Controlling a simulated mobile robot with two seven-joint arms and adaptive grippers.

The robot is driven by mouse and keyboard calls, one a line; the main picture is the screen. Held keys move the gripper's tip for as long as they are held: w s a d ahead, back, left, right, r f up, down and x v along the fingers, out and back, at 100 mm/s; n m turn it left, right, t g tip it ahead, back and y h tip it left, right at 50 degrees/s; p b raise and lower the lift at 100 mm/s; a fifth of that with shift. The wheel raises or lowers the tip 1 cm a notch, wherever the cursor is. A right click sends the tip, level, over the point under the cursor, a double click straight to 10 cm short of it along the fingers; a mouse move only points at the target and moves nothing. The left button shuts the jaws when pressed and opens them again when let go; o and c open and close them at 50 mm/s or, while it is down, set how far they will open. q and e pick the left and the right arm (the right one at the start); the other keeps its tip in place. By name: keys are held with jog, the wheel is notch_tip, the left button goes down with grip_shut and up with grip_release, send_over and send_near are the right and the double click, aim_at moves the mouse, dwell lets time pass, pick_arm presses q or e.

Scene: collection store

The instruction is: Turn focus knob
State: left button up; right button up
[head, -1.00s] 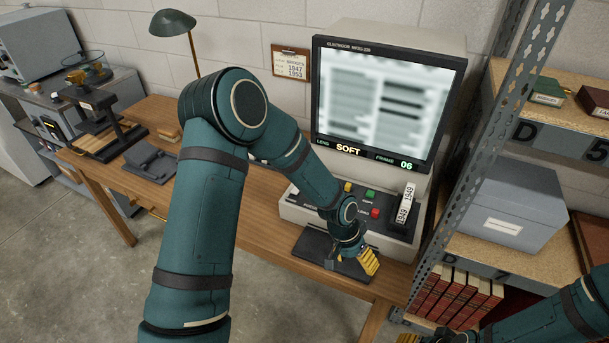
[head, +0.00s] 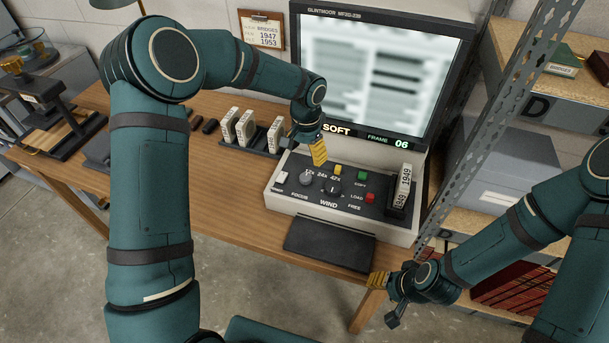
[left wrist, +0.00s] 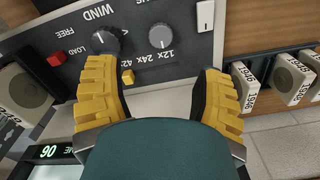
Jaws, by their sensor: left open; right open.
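The microfilm reader's panel has a grey focus knob (head: 306,178) above the word FOCUS, left of the darker wind knob (head: 332,187). The left wrist view shows the focus knob (left wrist: 161,36) beyond and between my open fingers, with the wind knob (left wrist: 104,40) by the left finger. My left gripper (head: 318,152) is above the panel's back edge, open and empty; it shows large in the left wrist view (left wrist: 160,100). The screen (head: 375,75) is blurred and reads SOFT, FRAME 06. My right gripper (head: 382,296) is open near the table's front right corner.
A white switch (head: 281,179), yellow button (head: 337,169), green button (head: 362,170) and red button (head: 370,197) share the panel. A film box (head: 402,187) stands at its right. A rack of film boxes (head: 262,140) is left. A metal shelf post (head: 480,130) rises right.

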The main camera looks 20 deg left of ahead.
aim_at(305, 176)
pick_arm(q)
notch_tip(305, 176, down, 10)
jog(key=shift+f+b, duration=0.1)
jog(key=shift+b, duration=0.35)
grip_shut()
jog(key=shift+m, duration=0.3)
jog(key=m, duration=0.3)
jog(key=shift+m, duration=0.3)
grip_release()
